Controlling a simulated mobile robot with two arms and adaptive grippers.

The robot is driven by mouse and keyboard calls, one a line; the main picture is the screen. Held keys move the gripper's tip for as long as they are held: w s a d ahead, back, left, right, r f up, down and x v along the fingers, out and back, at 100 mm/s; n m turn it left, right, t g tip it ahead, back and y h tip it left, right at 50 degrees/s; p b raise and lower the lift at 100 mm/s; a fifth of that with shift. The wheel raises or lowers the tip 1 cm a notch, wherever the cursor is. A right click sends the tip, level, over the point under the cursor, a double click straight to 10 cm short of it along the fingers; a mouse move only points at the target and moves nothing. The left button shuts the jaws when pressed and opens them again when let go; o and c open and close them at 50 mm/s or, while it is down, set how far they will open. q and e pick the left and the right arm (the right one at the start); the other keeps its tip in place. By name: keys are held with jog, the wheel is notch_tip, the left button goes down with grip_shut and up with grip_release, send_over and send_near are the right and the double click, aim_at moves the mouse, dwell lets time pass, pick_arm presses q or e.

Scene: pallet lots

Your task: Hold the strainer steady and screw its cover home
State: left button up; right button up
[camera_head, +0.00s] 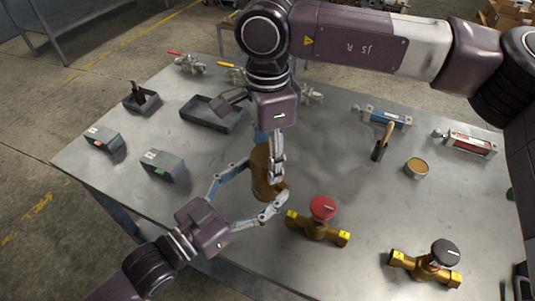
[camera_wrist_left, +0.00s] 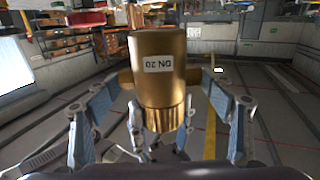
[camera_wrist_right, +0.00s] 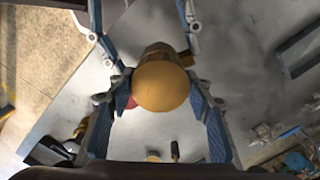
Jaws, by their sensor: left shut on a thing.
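The strainer (camera_head: 261,172) is a brass cylinder standing above the table near the middle of the head view. In the left wrist view its body (camera_wrist_left: 158,75) bears an upside-down "DN 20" label and has a ribbed, narrower end (camera_wrist_left: 164,120). My left gripper (camera_head: 250,188) is shut on the strainer from the side. In the right wrist view a smooth round brass end (camera_wrist_right: 160,86) faces the camera. My right gripper (camera_wrist_right: 160,92) has its fingers spread on both sides of this end, with little gap. How far the cover is screwed on cannot be told.
A red-wheeled valve (camera_head: 318,220) and a black-wheeled valve (camera_head: 428,264) lie at the front right. A round tin (camera_head: 417,168) and a brush (camera_head: 383,142) lie farther back.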

jog(key=c, duration=0.7)
jog(key=m, duration=0.8)
jog(key=shift+w, duration=0.1)
jog(key=o, duration=1.4)
notch_tip(320, 180, up, 12)
jog(key=shift+a+f, duration=0.1)
